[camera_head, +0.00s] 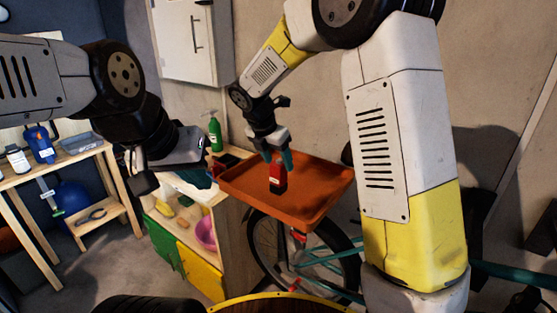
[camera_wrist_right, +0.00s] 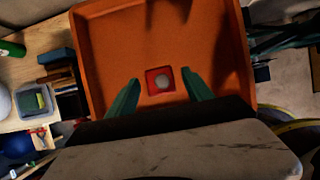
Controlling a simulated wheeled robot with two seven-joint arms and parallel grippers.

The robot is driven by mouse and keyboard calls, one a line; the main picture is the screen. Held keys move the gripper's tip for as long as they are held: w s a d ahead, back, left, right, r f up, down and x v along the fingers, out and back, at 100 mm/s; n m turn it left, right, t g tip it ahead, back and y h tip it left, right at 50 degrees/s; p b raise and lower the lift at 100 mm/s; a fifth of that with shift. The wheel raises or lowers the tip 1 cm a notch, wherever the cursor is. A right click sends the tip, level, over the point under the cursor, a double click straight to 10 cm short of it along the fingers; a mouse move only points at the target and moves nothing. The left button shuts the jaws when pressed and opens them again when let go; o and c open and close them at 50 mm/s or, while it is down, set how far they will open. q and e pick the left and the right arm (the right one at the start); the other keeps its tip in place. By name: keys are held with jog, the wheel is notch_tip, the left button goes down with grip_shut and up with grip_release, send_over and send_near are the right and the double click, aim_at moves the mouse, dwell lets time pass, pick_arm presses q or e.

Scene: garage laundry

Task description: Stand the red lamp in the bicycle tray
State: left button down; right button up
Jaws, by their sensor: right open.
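The orange bicycle tray (camera_head: 310,207) sits above the bicycle's wheel in the head view, and it fills the upper middle of the right wrist view (camera_wrist_right: 95,60). The red lamp (camera_head: 277,174), with a dark lower part, stands upright in the tray. From above it shows as a red square with a pale round centre in the right wrist view (camera_wrist_right: 151,82). My right gripper (camera_head: 279,160) is just over the lamp, its teal fingers apart on either side of it. I cannot tell whether they touch it. My left gripper (camera_head: 140,170) is away to the left; its fingers are partly hidden.
A wooden cabinet (camera_head: 221,215) with a green bottle (camera_head: 215,131) on top stands left of the tray. A wooden shelf (camera_head: 112,210) with bottles is at far left. The bicycle wheel (camera_head: 262,255) is under the tray. Most of the tray floor is clear.

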jog(key=v, duration=1)
jog(key=s+d+r+m+y, duration=0.3)
jog(key=s+d+r+m, duration=0.1)
jog(key=s+d+m, duration=0.75)
jog(key=s+d+f+m+t+y, duration=0.2)
jog(key=s+d+m, duration=0.3)
jog(key=s+m, duration=0.6)
jog(key=shift+s+d+f+m, duration=0.2)
jog(key=shift+d+m, duration=0.05)
jog(key=shift+m, duration=2.6)
